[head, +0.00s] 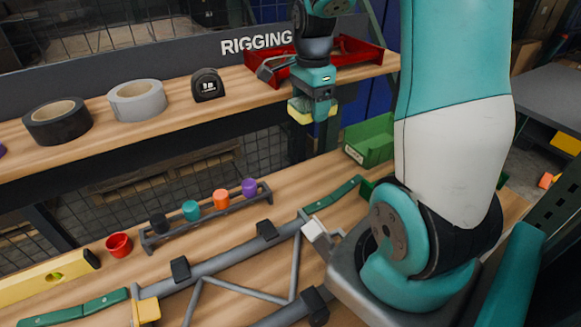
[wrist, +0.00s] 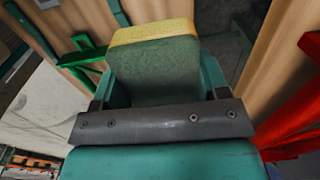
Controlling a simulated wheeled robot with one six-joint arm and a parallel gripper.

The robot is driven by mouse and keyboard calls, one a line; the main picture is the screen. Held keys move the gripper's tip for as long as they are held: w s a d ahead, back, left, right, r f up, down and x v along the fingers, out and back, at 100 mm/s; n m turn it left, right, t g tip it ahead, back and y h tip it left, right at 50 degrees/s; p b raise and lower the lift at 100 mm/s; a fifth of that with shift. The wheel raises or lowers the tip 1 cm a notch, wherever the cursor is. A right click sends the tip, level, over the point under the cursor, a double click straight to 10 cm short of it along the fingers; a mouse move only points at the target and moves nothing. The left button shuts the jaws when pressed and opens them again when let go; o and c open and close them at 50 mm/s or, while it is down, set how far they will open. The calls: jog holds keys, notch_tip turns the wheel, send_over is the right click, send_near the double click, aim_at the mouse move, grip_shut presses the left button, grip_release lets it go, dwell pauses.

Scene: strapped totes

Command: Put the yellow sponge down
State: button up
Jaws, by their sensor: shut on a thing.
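The yellow sponge (head: 300,111) is in my gripper (head: 314,110), with part of it sticking out to the left of the fingers in the head view. In the wrist view the sponge (wrist: 152,66) shows a dark green face and a yellow edge, and it sits between the two teal fingers of my gripper (wrist: 154,82). The gripper is shut on it. The sponge is in the air, in front of the shelf's edge and above the lower bench. The far side of the sponge is hidden by the fingers.
On the upper shelf (head: 165,118) are black tape (head: 40,133), grey tape (head: 117,106), a tape measure (head: 207,85) and a red tray (head: 360,58). A green bin (head: 368,147) stands on the lower bench. A rack (head: 205,222) with coloured pieces and a red cup (head: 119,246) stand there too.

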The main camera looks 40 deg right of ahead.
aim_at(305, 179)
jog(key=f, duration=2)
jog(key=shift+w+b, duration=0.2)
jog(key=shift+b, duration=0.15)
jog(key=shift+f, duration=0.2)
jog(key=o, duration=1)
jog(key=shift+r, duration=0.1)
jog(key=shift+c, duration=0.2)
jog(key=shift+r, duration=0.1)
